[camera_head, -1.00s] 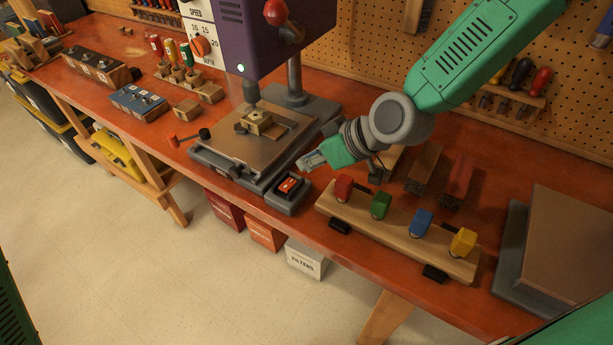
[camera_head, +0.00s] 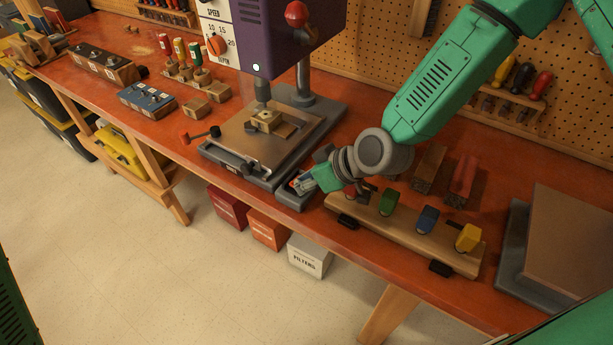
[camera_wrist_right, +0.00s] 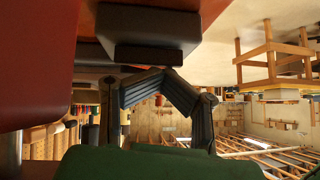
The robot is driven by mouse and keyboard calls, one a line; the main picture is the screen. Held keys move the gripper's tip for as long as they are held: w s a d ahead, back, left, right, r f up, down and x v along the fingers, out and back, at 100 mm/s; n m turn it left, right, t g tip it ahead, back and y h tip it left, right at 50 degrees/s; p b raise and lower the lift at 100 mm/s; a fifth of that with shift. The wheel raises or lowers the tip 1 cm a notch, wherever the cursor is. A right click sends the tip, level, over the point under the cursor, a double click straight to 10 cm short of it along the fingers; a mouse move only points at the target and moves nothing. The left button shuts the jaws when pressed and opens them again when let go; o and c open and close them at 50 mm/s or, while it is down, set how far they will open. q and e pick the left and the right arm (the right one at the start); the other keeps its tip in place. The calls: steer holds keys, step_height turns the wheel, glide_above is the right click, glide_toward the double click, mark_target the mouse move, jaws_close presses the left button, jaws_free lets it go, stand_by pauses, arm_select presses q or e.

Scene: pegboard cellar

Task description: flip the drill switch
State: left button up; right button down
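The drill press has a purple head (camera_head: 285,35) with a lit indicator, above a grey base (camera_head: 310,125). Its small dark switch box (camera_head: 291,199) stands at the front right of the base, on the bench edge. My right gripper (camera_head: 298,184) is right over the box and hides the red switch in the head view. In the upside-down right wrist view the dark box (camera_wrist_right: 150,38) is just beyond my right fingers (camera_wrist_right: 165,76), whose tips appear to meet with nothing between them. I cannot tell whether they touch the switch. My left gripper is not in view.
A wooden workpiece (camera_head: 266,119) sits on the press table.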

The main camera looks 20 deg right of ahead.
steer(key=shift+w+a+f, duration=0.15)
steer(key=shift+w+a, duration=0.05)
steer(key=shift+a, duration=0.85)
steer(key=shift+d, duration=0.3)
steer(key=d, duration=0.3)
steer(key=shift+w+d, duration=0.15)
steer(key=shift+d, duration=0.1)
steer(key=shift+w+d, duration=0.1)
steer(key=shift+d, duration=0.1)
steer(key=shift+a, duration=0.9)
step_height(320, 180, up, 5)
steer(key=p, duration=0.4)
steer(key=shift+w+d+f, duration=0.1)
steer(key=shift+d+f, duration=0.05)
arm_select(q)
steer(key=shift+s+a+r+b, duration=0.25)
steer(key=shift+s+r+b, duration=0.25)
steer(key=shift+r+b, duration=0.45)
arm_select(e)
steer(key=s+d+r, duration=0.3)
steer(key=s+r, duration=0.3)
steer(key=shift+s+r, duration=0.15)
steer(key=shift+s, duration=0.2)
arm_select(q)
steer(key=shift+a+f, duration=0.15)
arm_select(e)
steer(key=shift+a, duration=0.2)
